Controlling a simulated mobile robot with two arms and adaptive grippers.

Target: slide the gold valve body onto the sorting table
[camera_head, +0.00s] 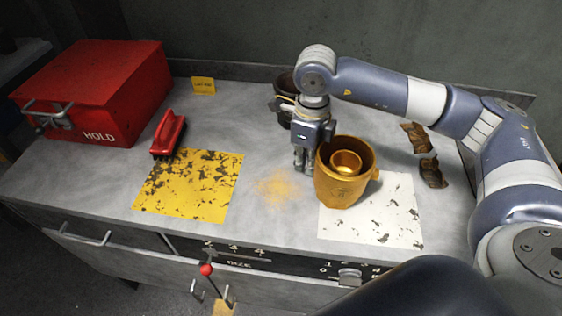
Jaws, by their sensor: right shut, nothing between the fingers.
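The gold valve body (337,187), a hollow pot-like piece with an inner ring and a small stub on its right side, stands upright on the sorting table (262,222). It rests at the upper left part of a worn white square, partly beyond that square's edge. My right gripper (304,167) points down just left of the valve body, shut and empty, its fingers close to the body's left wall. I cannot tell whether they touch it. My left gripper is not in view.
A worn yellow square (190,186) lies left of a dusty yellow smudge. A red HOLD box (97,88), a red brush (168,134) and a yellow tag (203,86) stand farther left. A dark part (284,105) sits behind my gripper. Brown scraps (424,155) lie at right.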

